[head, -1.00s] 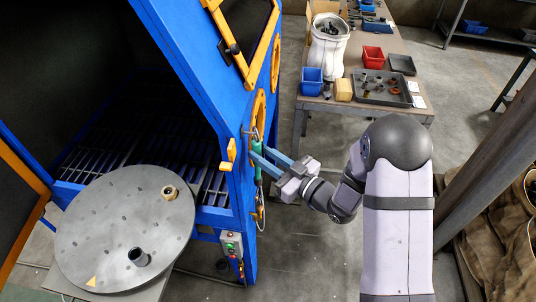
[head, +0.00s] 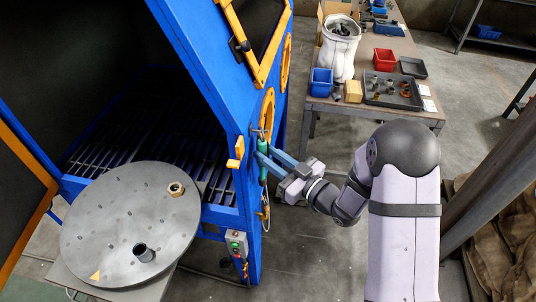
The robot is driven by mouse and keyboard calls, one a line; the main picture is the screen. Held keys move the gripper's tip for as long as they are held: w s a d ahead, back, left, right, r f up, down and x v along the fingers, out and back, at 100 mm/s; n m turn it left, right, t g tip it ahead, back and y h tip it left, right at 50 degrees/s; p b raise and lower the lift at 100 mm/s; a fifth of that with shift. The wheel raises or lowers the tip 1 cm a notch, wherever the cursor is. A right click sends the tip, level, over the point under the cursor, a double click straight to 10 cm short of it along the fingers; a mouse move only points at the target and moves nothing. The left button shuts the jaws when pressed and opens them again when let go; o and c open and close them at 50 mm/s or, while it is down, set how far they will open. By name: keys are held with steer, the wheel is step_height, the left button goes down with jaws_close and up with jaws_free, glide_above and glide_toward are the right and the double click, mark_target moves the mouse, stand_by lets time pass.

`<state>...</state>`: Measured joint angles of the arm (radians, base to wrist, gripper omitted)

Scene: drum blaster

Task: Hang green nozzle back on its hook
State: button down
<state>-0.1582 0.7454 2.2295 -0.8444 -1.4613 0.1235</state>
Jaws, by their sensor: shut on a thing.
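The green nozzle (head: 263,162) is upright against the right side face of the blue blaster cabinet (head: 225,80). My gripper (head: 264,158) reaches it from the right, its two long blue fingers closed around the nozzle's green body. A small metal hook (head: 259,132) sticks out of the cabinet right at the nozzle's top end. I cannot tell whether the nozzle's top is on the hook or only beside it. A hose hangs down below the nozzle along the cabinet edge.
A round grey turntable (head: 130,225) stands before the open cabinet at lower left. A yellow latch (head: 236,152) sits left of the hook. A control box (head: 236,242) is below. A workbench (head: 335,103) with bins stands behind. The floor right of the cabinet is clear.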

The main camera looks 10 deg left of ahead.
steer(key=c, duration=1.5)
jaws_free()
steer(key=shift+o, duration=0.2)
steer(key=shift+d, duration=0.1)
steer(key=b+v, duration=0.3)
steer(key=v, duration=0.4)
steer(key=shift+s+f, duration=0.1)
